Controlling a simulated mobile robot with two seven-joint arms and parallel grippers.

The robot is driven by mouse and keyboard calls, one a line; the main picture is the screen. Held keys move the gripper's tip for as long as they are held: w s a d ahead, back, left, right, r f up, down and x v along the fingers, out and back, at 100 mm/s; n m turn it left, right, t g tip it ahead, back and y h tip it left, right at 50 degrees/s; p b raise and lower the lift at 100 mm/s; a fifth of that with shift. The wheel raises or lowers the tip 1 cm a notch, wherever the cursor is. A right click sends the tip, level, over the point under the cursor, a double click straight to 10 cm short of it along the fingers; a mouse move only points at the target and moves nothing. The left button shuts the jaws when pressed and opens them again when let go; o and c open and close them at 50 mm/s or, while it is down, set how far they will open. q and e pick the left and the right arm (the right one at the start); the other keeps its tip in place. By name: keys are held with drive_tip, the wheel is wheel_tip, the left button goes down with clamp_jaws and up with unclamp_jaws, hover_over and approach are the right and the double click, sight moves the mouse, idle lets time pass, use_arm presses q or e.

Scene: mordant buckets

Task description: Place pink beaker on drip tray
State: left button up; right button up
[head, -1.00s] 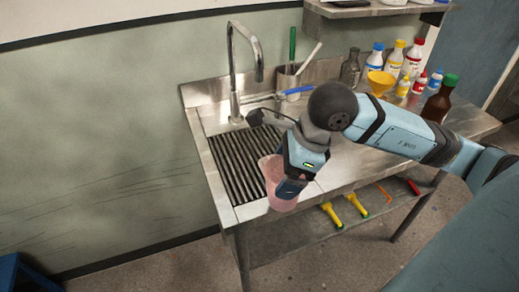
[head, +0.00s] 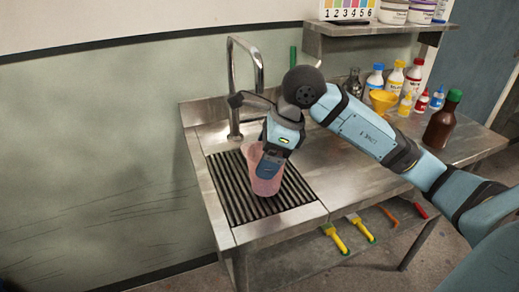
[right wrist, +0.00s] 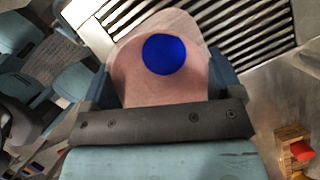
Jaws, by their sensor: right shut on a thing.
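The pink translucent beaker (head: 265,187) is upright or nearly so, over the middle of the drip tray. The drip tray (head: 231,190) is a dark slatted grate set in the steel bench below the tap. My right gripper (head: 270,167) is shut on the beaker. In the right wrist view the beaker (right wrist: 150,85) sits between the fingers, with a round blue patch on it, and the tray slats (right wrist: 235,22) show behind. I cannot tell whether its base touches the slats. My left gripper is not in view.
A tall steel tap (head: 233,90) rises behind the tray, close to my right gripper. Several bottles, a yellow funnel (head: 382,101) and a brown bottle (head: 443,122) stand on the bench at right. Yellow-handled tools (head: 336,239) lie on the lower shelf. Bare steel lies right of the tray.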

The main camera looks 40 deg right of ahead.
sight(259, 148)
drive_tip(key=w, duration=0.3)
drive_tip(key=shift+w+d, duration=0.3)
drive_tip(key=shift+d, duration=0.1)
drive_tip(key=shift+w+f, duration=0.2)
drive_tip(key=shift+f, duration=0.35)
drive_tip(key=shift+s+d+f, duration=0.1)
drive_tip(key=shift+f, duration=0.1)
drive_tip(key=shift+f+b, duration=0.2)
drive_tip(key=shift+b, duration=0.15)
drive_tip(key=o, duration=0.7)
drive_tip(key=shift+o, duration=0.2)
